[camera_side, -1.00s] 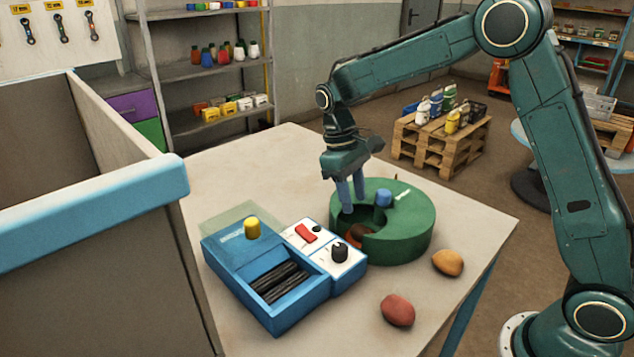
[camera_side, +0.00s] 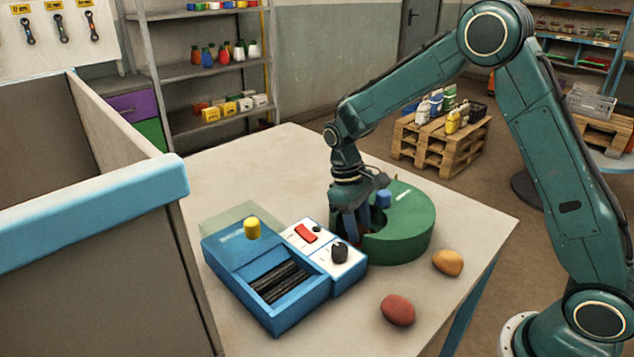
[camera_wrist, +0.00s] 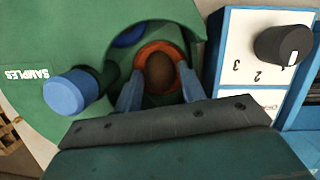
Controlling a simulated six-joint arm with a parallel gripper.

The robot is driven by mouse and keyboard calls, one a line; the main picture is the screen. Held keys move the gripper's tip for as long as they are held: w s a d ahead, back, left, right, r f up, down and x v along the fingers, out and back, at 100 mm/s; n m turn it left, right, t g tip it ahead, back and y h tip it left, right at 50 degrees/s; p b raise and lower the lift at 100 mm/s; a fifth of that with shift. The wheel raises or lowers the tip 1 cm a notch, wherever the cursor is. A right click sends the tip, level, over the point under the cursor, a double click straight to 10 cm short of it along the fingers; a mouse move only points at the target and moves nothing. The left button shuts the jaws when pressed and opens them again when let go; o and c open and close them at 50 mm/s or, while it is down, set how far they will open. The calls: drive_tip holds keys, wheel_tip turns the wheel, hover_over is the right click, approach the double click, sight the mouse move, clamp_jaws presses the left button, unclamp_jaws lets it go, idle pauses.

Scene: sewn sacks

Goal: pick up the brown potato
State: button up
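A brown potato (camera_wrist: 159,73) lies in the recess of the green round holder (camera_side: 408,240), inside an orange-red ring (camera_wrist: 160,48). In the side view the potato is mostly hidden behind my fingers and the holder's wall. My gripper (camera_wrist: 160,92) points down into the recess, also seen in the side view (camera_side: 350,236). Its two blue fingers are apart, one on each side of the potato, with a small gap visible in the wrist view. Whether they touch it lower down cannot be told. The holder also shows in the wrist view (camera_wrist: 40,45).
A blue peg (camera_side: 383,198) rises from the holder close to my gripper. A blue device (camera_side: 300,302) with a yellow knob stands just left of the holder. A reddish potato (camera_side: 397,310) and a tan one (camera_side: 447,262) lie in front. The table's back left is clear.

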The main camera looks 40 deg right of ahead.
sight(359, 225)
drive_tip(key=shift+s+f, duration=0.1)
drive_tip(key=shift+f, duration=0.25)
drive_tip(key=c, duration=0.6)
drive_tip(key=shift+r, duration=0.15)
drive_tip(key=shift+r, duration=4.9)
